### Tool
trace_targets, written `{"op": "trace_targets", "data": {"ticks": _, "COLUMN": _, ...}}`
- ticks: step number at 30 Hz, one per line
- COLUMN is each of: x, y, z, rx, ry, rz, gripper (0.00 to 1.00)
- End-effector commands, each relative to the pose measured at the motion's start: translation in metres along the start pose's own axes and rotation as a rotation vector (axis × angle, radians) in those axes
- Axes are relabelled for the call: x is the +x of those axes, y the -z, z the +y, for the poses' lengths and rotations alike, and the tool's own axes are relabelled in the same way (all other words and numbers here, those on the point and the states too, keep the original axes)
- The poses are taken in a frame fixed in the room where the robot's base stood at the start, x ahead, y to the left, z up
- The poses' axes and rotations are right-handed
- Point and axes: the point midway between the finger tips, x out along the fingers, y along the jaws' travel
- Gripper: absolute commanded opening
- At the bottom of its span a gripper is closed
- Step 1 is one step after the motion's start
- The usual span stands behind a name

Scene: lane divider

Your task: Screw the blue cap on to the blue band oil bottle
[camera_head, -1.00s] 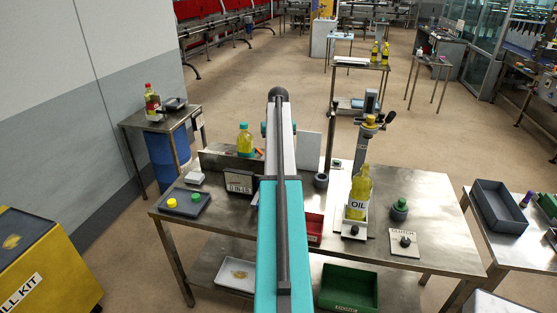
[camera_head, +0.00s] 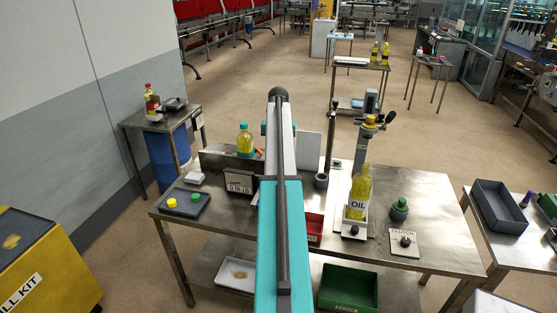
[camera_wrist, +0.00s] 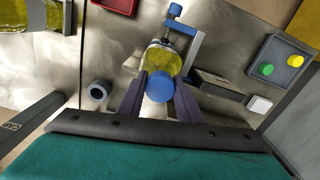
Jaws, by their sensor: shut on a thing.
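In the wrist view, my gripper (camera_wrist: 160,94) has its two dark fingers on either side of a round blue cap (camera_wrist: 159,87) and is shut on it. Directly beyond the cap is a clear bottle of yellow oil (camera_wrist: 164,58), seen from above, beside a blue clamp bracket (camera_wrist: 186,30). The cap overlaps the bottle's mouth, so I cannot tell whether it sits on the neck or is threaded. In the head view, my arm hides the gripper, the cap and this bottle.
A grey tray (camera_head: 183,207) holds a yellow and a green cap. A bottle labelled OIL (camera_head: 360,192) stands right of my arm, near a red bin (camera_head: 314,229). A dark ring-shaped holder (camera_wrist: 99,90) stands left of the fingers. The table's right front (camera_head: 440,225) is mostly clear.

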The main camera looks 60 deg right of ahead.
Motion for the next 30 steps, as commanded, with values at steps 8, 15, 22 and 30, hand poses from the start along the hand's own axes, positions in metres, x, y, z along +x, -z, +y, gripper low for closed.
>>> {"op": "trace_targets", "data": {"ticks": 8, "x": 0.0003, "y": -0.0002, "z": 0.0, "rx": 0.02, "ry": 0.0, "rz": -0.001, "gripper": 0.17}}
{"op": "trace_targets", "data": {"ticks": 15, "x": 0.0004, "y": -0.0002, "z": 0.0, "rx": 0.071, "ry": 0.0, "rz": -0.001, "gripper": 0.17}}
{"op": "trace_targets", "data": {"ticks": 22, "x": 0.0005, "y": -0.0002, "z": 0.0, "rx": 0.167, "ry": 0.0, "rz": -0.001, "gripper": 0.17}}
{"op": "trace_targets", "data": {"ticks": 30, "x": 0.0005, "y": -0.0002, "z": 0.0, "rx": 0.17, "ry": 0.0, "rz": -0.001, "gripper": 0.4}}
